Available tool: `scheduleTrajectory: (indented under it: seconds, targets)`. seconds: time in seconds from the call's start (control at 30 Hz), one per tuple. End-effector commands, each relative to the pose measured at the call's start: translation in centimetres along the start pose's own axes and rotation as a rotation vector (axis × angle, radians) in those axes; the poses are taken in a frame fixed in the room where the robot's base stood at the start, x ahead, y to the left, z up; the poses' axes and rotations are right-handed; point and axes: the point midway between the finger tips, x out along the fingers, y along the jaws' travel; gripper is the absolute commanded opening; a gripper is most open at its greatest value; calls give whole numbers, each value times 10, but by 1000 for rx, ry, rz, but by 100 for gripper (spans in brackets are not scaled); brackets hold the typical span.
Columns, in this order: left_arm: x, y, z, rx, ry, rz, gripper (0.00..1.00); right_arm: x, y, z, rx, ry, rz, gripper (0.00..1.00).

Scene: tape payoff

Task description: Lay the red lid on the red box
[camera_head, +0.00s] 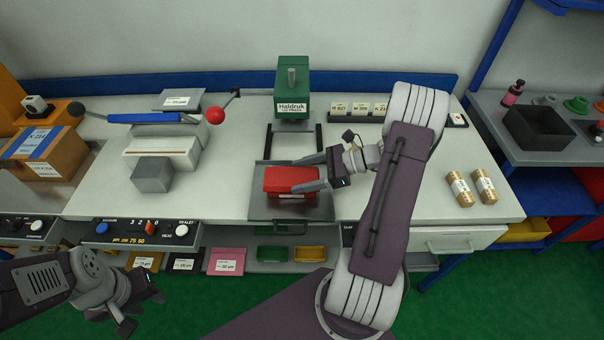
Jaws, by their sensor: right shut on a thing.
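The red lid (290,177) is between the fingers of my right gripper (306,174), which is shut on it. The red box (288,197) shows as a narrow red front with a white label just below the lid, on a grey plate. The lid covers most of the box from this view, and I cannot tell whether the two touch or a small gap remains. My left gripper (142,309) is apart from them at the lower left, in front of the bench, with its fingers spread and nothing between them.
A green press (292,93) stands behind the grey plate (260,209). A lever with a red knob (215,115) and a grey block (153,174) are to the left. Two tan rolls (459,190) lie at the right. The bench between the plate and the block is clear.

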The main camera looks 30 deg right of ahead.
Motion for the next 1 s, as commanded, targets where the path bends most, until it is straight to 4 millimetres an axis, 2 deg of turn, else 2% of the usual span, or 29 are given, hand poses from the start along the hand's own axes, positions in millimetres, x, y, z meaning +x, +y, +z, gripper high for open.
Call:
scheduleTrajectory:
  seconds: [0.8,0.83,0.9,1.0]
  targets:
    - [1,0,0,0,0,0,36,2,0,-6,0,0,0,31]
    - [1,0,0,0,0,0,36,2,0,-6,0,0,0,79]
    - [1,0,0,0,0,0,36,2,0,-6,0,0,0,96]
    - [1,0,0,0,0,0,36,2,0,-6,0,0,0,96]
